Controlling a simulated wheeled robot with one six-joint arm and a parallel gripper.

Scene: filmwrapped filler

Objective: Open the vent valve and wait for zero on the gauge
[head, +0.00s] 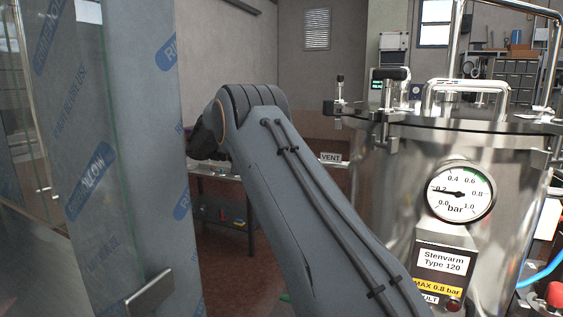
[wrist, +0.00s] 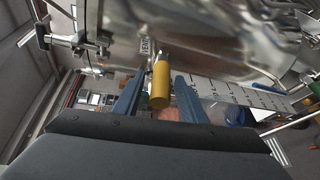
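The steel vessel (head: 390,190) stands at the right in the head view, with a round pressure gauge (head: 461,191) on its front. The needle points left, near 0.2 bar. My arm hides the gripper and handle in the head view.
A tall film-wrapped panel (head: 130,150) stands close on the left of my arm. Clamps (head: 385,128) ring the vessel lid. A low bench (head: 222,205) stands behind my arm. A red knob (head: 554,294) is at the lower right edge.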

